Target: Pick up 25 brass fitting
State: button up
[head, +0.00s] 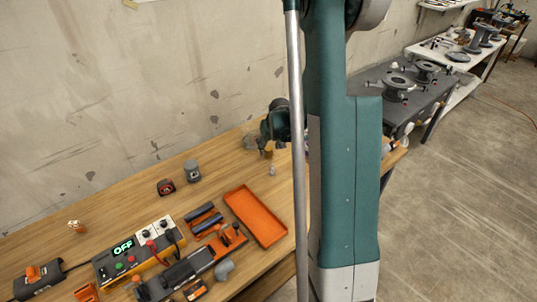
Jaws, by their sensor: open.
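My gripper (264,147) is seen small and partly from behind in the head view, low over the far part of the wooden workbench (225,170). Its jaws are open. A small brass-coloured piece (269,155), likely the brass fitting, shows right at the fingertips. At this size I cannot tell whether the fingers touch it or stand around it. No number is readable on it.
A small grey fitting (272,170) stands just in front of the gripper, and a grey part (249,142) lies left of it. An orange tray (256,216) is nearer. A control box (138,250) and tools crowd the front left. My arm hides the bench's right part.

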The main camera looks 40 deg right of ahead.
jog(key=shift+x, duration=1.35)
jog(key=c, duration=0.9)
